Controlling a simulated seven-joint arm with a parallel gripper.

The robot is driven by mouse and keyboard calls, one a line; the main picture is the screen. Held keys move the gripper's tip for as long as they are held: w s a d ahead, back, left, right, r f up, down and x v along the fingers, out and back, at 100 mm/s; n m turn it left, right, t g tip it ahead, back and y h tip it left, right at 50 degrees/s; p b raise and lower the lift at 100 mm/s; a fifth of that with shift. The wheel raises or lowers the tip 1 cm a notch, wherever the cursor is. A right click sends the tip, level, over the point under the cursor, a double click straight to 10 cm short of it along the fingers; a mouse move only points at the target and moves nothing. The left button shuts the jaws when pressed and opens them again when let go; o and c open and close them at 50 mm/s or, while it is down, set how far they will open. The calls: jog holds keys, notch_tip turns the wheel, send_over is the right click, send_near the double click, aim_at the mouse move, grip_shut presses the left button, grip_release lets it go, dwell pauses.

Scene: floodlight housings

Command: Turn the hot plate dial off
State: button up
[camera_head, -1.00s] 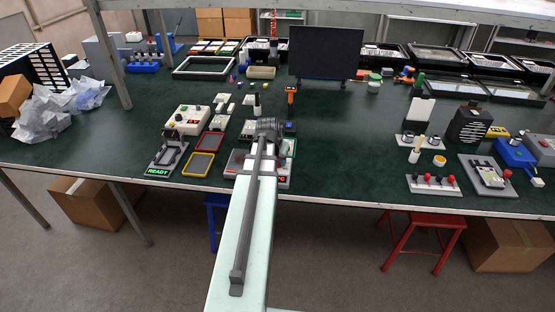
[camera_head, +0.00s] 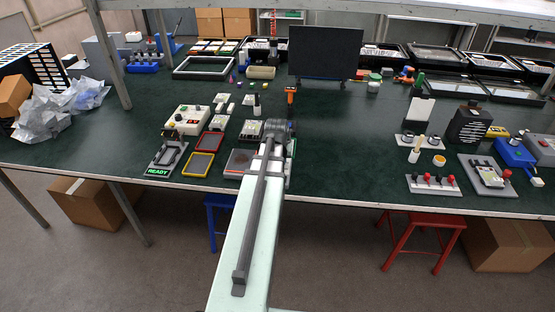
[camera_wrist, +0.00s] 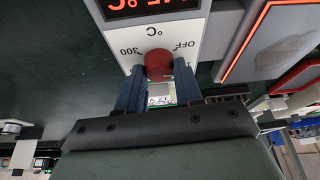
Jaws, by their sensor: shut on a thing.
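The hot plate dial is a red round knob (camera_wrist: 158,65) on the white front panel of the hot plate (camera_wrist: 120,38) in the wrist view. The panel's printing appears upside down, with "OFF" right of the knob and "300" left. My gripper (camera_wrist: 159,80) has its two dark blue fingers on either side of the knob, shut on it. The dial's pointer is not clear to me. In the head view my arm hides the dial and gripper; part of the hot plate (camera_head: 237,164) shows left of the arm.
A lit red display (camera_wrist: 150,5) is cut off at the wrist view's top edge. An orange-edged grey device (camera_wrist: 268,40) stands close at right. In the head view, red and yellow trays (camera_head: 199,165) lie left of the hot plate.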

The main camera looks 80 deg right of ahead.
jog(key=n, duration=0.2)
jog(key=n+t, duration=0.1)
jog(key=n, duration=0.1)
jog(key=shift+s+d+n+t, duration=0.1)
jog(key=shift+s+n+t, duration=0.05)
jog(key=shift+n+t, duration=0.15)
jog(key=shift+n+t+y, duration=0.5)
jog(key=shift+n+t, duration=0.1)
jog(key=shift+n, duration=1.3)
jog(key=o, duration=1)
jog(key=shift+s, duration=0.1)
jog(key=v, duration=1.3)
jog(key=shift+r, duration=0.45)
jog(key=shift+s, duration=0.1)
